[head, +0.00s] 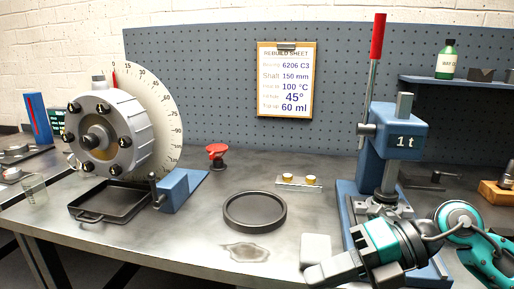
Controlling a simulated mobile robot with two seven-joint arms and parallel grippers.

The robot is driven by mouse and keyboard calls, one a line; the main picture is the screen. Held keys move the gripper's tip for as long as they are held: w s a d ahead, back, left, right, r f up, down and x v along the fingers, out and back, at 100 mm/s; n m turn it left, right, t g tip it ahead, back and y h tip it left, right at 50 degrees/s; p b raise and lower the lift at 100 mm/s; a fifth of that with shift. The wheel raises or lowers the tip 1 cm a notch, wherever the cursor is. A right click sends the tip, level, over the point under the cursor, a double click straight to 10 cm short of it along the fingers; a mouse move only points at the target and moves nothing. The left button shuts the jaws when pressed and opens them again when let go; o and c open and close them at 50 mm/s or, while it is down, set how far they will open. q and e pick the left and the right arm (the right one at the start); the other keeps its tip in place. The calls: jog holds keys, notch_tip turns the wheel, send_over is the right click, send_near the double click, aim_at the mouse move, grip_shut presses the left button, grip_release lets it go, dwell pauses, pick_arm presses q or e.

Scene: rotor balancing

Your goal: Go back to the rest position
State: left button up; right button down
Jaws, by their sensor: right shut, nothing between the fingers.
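My right gripper (312,262) is low at the right of the head view, in front of the press. Its arm comes in from the right edge. The gripper is shut and nothing shows between its fingers. My left gripper is not in the head view. The rotor (100,130), a pale grey drum with several dark bolts, stands at the left before a white angle dial (160,110). The gripper is well apart from it.
A blue press (392,140) marked 1 t with a red-handled lever (378,40) stands behind my right arm. A dark ring (254,228) lies mid-bench beside a stain. A black tray (108,203) and a beaker (34,189) are at the left. The front centre bench is mostly clear.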

notch_tip(320, 180, up, 3)
jog(key=w+a+m+t+y+p, duration=0.2)
jog(key=a+m+t+y, duration=0.1)
jog(key=m+t+y, duration=0.5)
jog(key=w+d+f+m+t+h+p, duration=0.1)
jog(key=d+f+m+t+h, duration=0.2)
jog(key=f+m+t+h, duration=0.45)
jog(key=w+d+f+m+t+h+p, duration=0.15)
jog(key=d+m+h, duration=0.3)
jog(key=m, duration=0.55)
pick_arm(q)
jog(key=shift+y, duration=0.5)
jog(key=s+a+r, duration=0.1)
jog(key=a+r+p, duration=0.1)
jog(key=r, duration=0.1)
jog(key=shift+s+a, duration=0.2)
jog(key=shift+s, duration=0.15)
pick_arm(e)
jog(key=s+d+f+m+g+h, duration=0.1)
jog(key=s+f+m+g+h, duration=0.2)
jog(key=s+f, duration=0.3)
jog(key=s+d+f+m+g+h, duration=0.1)
jog(key=s+f+m+g+h, duration=0.2)
jog(key=f, duration=1)
jog(key=s+m+h, duration=0.1)
jog(key=s+m, duration=0.2)
jog(key=shift+s+d, duration=0.25)
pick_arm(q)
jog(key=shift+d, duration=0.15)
